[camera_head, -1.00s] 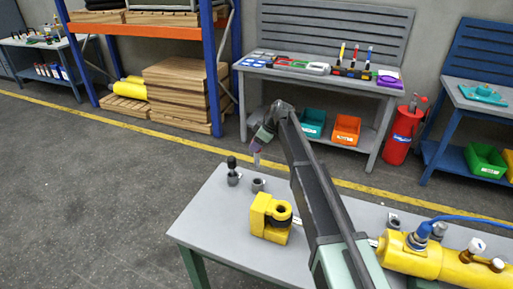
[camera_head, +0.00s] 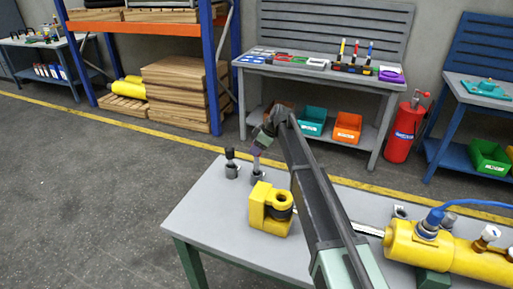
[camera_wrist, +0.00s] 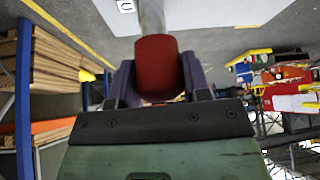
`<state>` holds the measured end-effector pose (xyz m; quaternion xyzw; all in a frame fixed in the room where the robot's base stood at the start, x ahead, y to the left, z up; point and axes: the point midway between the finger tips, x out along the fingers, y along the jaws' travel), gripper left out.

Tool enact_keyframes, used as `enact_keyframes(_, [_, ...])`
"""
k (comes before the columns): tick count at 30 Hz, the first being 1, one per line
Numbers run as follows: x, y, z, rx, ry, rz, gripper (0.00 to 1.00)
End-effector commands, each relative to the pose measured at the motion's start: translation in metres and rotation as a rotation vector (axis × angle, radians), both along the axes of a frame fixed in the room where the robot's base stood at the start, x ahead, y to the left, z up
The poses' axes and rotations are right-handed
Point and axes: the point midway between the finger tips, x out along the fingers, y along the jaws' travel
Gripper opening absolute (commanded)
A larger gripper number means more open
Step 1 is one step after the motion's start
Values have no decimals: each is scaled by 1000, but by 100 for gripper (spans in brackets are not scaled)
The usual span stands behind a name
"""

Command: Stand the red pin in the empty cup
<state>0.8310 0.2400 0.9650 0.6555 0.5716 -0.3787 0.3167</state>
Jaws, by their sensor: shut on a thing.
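The red pin shows in the wrist view as a red head (camera_wrist: 157,62) with a pale metal shaft (camera_wrist: 152,16). My gripper (camera_wrist: 157,80) is shut on the red head, one finger on each side. In the head view my gripper (camera_head: 259,150) is above the grey cup (camera_head: 258,178) at the table's far left. The pin's shaft (camera_head: 256,165) points down, slightly tilted, and its lower end meets the cup's mouth. I cannot tell whether the tip is inside. A second cup (camera_head: 231,171), just left, holds a dark-headed pin (camera_head: 230,154).
A yellow clevis block (camera_head: 270,208) stands near the cups on the grey table (camera_head: 205,215). A yellow cylinder (camera_head: 445,252) with a blue hose lies at the right. A small grey cup (camera_head: 400,212) is behind it. The table's left front is bare.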

Motion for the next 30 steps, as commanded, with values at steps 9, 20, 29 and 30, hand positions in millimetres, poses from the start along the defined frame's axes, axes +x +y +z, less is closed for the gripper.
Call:
enact_keyframes(9, [0,0,-40,0,0,0,8])
enact_keyframes(20, [0,0,-45,0,0,0,8])
enact_keyframes(29, [0,0,-45,0,0,0,73])
enact_keyframes(30, [0,0,-45,0,0,0,73])
